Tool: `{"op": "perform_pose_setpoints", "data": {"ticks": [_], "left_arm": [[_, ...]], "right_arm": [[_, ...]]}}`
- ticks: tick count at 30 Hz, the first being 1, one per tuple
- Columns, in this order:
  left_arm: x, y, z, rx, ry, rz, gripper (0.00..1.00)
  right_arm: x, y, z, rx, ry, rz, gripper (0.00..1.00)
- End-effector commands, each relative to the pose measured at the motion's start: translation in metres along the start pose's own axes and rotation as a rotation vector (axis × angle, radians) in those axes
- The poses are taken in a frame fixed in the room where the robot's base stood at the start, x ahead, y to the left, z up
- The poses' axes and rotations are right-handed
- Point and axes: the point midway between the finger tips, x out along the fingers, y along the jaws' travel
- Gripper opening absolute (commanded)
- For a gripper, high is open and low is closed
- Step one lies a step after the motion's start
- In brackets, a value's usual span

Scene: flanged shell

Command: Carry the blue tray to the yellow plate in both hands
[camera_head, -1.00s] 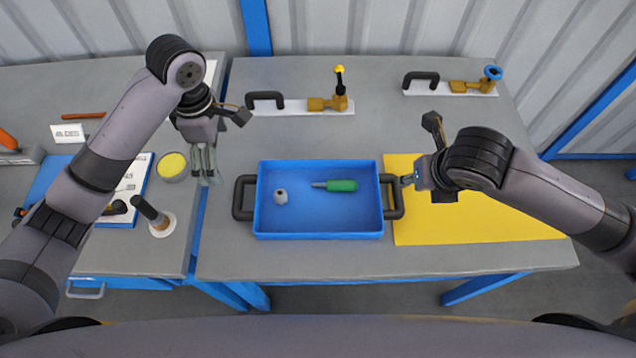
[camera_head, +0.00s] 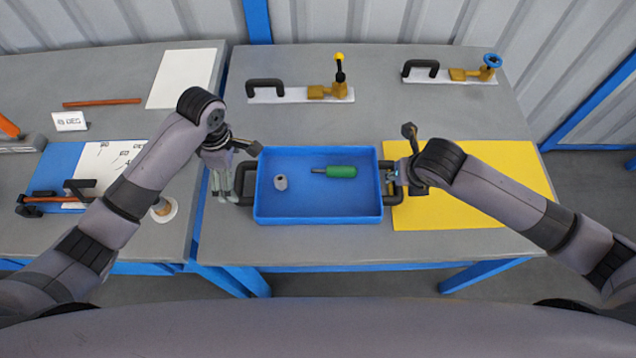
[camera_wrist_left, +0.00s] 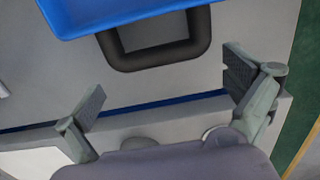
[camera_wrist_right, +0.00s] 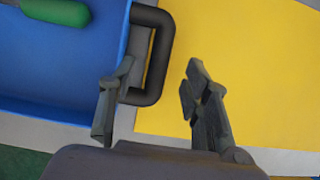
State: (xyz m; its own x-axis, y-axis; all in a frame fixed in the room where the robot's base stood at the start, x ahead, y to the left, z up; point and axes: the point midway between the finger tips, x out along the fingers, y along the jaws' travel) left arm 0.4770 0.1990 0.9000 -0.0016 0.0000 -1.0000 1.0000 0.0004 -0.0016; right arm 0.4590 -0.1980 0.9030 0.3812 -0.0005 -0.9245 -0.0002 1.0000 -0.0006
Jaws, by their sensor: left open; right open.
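The blue tray (camera_head: 318,213) lies on the grey table with a black handle at each end. It holds a grey nut-like piece (camera_head: 281,183) and a green-handled screwdriver (camera_head: 340,171). The yellow plate (camera_head: 480,190) lies flat to its right, close to the right handle. My left gripper (camera_head: 226,192) is open beside the left handle; in the left wrist view that handle (camera_wrist_left: 155,62) lies ahead of the spread fingers. My right gripper (camera_head: 392,178) is open at the right handle; in the right wrist view the handle (camera_wrist_right: 158,62) reaches between the fingers, not gripped.
Two white boards with black handles and brass valves, one yellow-knobbed (camera_head: 339,75) and one blue-wheeled (camera_head: 490,70), lie at the back of the table. A left bench (camera_head: 120,125) holds a blue board, papers and a rod.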

Motion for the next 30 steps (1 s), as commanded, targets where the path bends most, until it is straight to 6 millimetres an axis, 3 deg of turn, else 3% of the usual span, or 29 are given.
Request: {"op": "perform_pose_setpoints", "data": {"ticks": [3, 10, 21, 30], "left_arm": [[0.021, -0.001, 0.000, -0.001, 0.001, -0.002, 1.00], [0.044, 0.000, 0.000, 0.000, 0.001, 0.000, 1.00], [0.048, 0.000, 0.000, 0.001, 0.000, 0.001, 1.00], [0.048, 0.000, 0.000, 0.001, 0.000, 0.001, 0.81]], "right_arm": [[0.021, 0.000, -0.001, 0.001, 0.002, -0.001, 0.44], [0.044, 0.001, 0.000, 0.001, 0.001, 0.000, 0.44], [0.048, 0.000, 0.000, 0.000, -0.001, 0.001, 0.44], [0.048, 0.000, 0.000, 0.000, -0.001, 0.000, 0.25]]}}
